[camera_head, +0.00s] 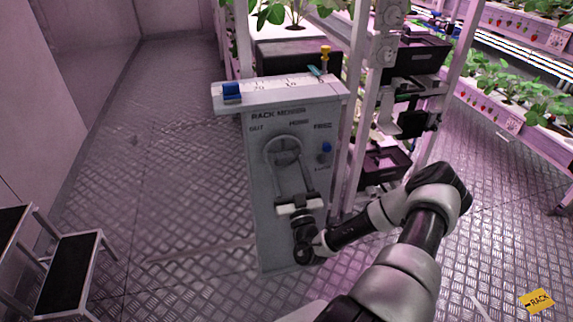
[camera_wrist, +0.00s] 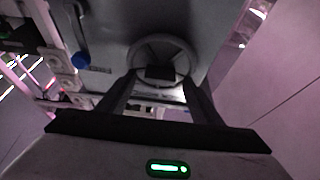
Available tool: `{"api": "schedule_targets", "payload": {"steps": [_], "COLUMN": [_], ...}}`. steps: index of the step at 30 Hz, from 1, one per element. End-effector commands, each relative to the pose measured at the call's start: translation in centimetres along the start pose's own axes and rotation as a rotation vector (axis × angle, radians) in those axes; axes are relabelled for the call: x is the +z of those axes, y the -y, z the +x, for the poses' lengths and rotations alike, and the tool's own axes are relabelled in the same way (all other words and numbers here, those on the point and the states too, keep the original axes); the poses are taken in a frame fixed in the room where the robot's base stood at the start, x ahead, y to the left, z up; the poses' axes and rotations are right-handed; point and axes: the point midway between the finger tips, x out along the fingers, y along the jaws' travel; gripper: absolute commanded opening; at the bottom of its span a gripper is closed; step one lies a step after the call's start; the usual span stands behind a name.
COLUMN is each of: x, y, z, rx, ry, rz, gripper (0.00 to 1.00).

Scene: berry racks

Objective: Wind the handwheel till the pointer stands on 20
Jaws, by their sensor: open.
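A grey console (camera_head: 265,215) lettered RACK MOVER stands in the middle of the head view. Its front carries a round handwheel (camera_head: 285,150), also seen in the wrist view (camera_wrist: 160,45). A white scale (camera_head: 272,85) with the figures 20 and 10 runs along its top. A small teal piece (camera_head: 315,71), perhaps the pointer, lies right of the 10. A blue block (camera_head: 232,92) sits at the scale's left end. My gripper (camera_head: 285,153) is open, its fingers (camera_wrist: 159,78) on either side of the wheel's lower part. Whether they touch the rim I cannot tell.
A blue knob (camera_head: 326,148) is on the console right of the wheel, also in the wrist view (camera_wrist: 80,60). A yellow-topped piece (camera_head: 325,54) stands behind the scale. Plant racks (camera_head: 355,110) stand close behind and right. A step stool (camera_head: 70,275) is at lower left; floor between is clear.

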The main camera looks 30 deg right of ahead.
Motion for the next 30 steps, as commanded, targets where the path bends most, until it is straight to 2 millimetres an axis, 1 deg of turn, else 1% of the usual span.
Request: {"api": "schedule_targets", "payload": {"steps": [1,3,6,14,15,22,30], "x": [0.1,0.0,0.0,0.0,0.0,0.0,-0.1], "y": [0.1,0.0,0.0,0.0,0.0,0.0,0.0], "z": [0.6,1.2,1.8,1.9,1.9,1.9,1.9], "rx": [-0.001,-0.001,0.0,0.001,0.001,0.001,-0.008], "ry": [-0.001,-0.002,0.0,0.0,0.0,0.0,0.0], "rz": [0.0,0.0,0.0,0.001,0.001,0.001,-0.021], "gripper": [0.59,0.59,0.59,0.59,0.58,0.19,0.18]}}
